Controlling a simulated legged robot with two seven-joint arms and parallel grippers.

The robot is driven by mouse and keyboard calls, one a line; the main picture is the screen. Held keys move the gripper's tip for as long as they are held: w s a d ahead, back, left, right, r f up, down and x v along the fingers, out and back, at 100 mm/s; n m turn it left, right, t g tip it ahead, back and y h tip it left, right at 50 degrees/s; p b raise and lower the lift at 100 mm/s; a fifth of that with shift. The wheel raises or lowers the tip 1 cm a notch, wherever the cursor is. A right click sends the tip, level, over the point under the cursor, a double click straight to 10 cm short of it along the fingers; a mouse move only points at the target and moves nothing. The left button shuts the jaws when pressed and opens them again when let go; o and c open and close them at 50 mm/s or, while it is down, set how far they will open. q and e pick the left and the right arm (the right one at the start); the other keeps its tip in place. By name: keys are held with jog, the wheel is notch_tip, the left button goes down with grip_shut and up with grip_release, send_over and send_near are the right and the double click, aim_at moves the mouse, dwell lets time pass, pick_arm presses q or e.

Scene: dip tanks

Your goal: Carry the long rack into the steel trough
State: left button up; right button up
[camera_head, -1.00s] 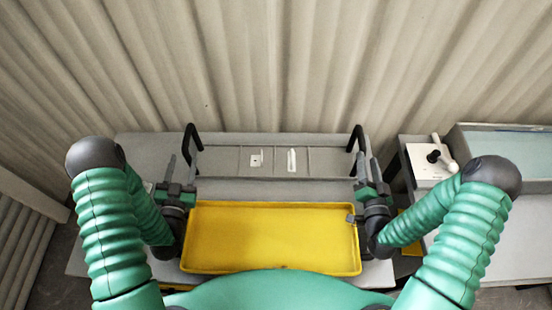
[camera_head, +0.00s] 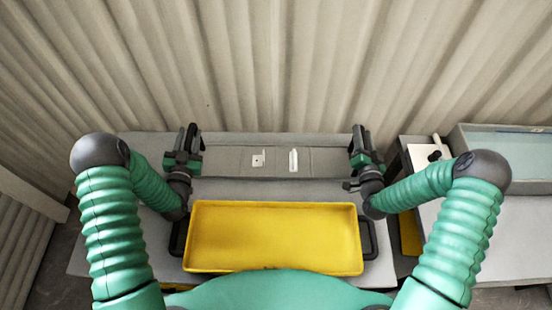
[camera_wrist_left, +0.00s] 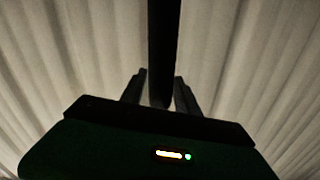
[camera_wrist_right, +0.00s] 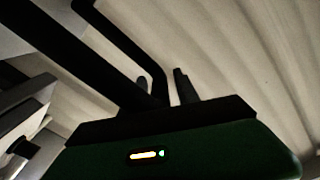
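The long grey rack (camera_head: 228,161) lies across the back of the table, with divided sections and a black handle at each end. My left gripper (camera_head: 188,140) is at its left handle; in the left wrist view this dark handle (camera_wrist_left: 164,40) stands between the two fingers, which look apart. My right gripper (camera_head: 361,140) is at the right handle; in the right wrist view the handle (camera_wrist_right: 140,50) runs down to the fingers, and their grip on it is unclear. A grey-walled trough (camera_head: 505,153) with pale blue inside, likely the steel trough, stands at the far right.
A yellow tray (camera_head: 274,237) with black side handles sits in front of the rack, close to my body. A white box (camera_head: 425,157) with a knob stands between the table and the trough. A corrugated wall (camera_head: 275,65) closes off the back.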

pick_arm(q)
grip_shut()
pick_arm(e)
grip_shut()
dwell(0.9)
